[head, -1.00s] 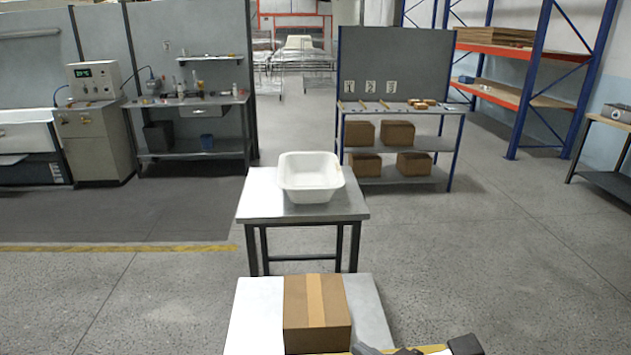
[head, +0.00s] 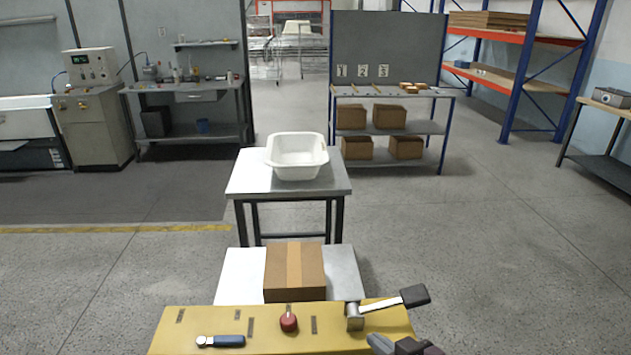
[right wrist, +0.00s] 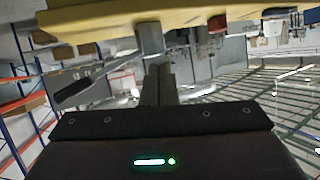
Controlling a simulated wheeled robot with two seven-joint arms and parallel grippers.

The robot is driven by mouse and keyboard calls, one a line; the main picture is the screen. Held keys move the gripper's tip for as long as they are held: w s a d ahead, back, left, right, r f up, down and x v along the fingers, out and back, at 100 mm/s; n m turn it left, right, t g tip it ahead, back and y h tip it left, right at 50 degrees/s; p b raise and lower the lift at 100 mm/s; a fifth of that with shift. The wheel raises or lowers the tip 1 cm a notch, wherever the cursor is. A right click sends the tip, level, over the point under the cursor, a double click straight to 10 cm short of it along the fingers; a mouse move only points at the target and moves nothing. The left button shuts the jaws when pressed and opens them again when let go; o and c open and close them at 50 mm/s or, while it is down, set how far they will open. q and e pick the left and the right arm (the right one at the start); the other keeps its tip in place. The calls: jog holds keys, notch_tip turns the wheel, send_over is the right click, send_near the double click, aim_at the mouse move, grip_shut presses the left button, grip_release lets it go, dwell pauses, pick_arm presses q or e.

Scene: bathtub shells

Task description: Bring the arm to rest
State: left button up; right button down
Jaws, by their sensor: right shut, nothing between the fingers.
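My right gripper (head: 380,343) shows at the bottom edge of the head view, partly cut off. It is just below the lever clamp (head: 355,317) on the yellow board (head: 190,323). In the right wrist view my gripper (right wrist: 160,85) is shut with nothing in it. The clamp's black-ended lever (right wrist: 85,90) is beside the fingers there; I cannot tell whether they touch. My left gripper is in neither view.
The board also carries a red knob (head: 289,322) and a blue-handled tool (head: 228,341). Beyond it are a cardboard box (head: 294,272) on a low table and a white tub (head: 297,156) on another table. Open floor lies to the right.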

jog(key=s+d+f+m+g+h, duration=0.1)
jog(key=s+d+f+g+h, duration=0.25)
jog(key=s, duration=0.45)
jog(key=s+d+f+m+g+h, duration=0.1)
jog(key=s+d+f+g+h, duration=0.1)
jog(key=s+d+f+g, duration=0.4)
jog(key=s+a+f, duration=0.1)
jog(key=s+f, duration=0.2)
jog(key=f, duration=2.4)
jog(key=s+d+f+g, duration=0.1)
jog(key=s+d+f, duration=0.2)
jog(key=s+f, duration=1.6)
jog(key=shift+s+f+n, duration=0.15)
jog(key=shift+s+n, duration=0.15)
jog(key=shift+s, duration=0.1)
jog(key=shift+d+g+h, duration=0.1)
jog(key=shift+g+h, duration=0.15)
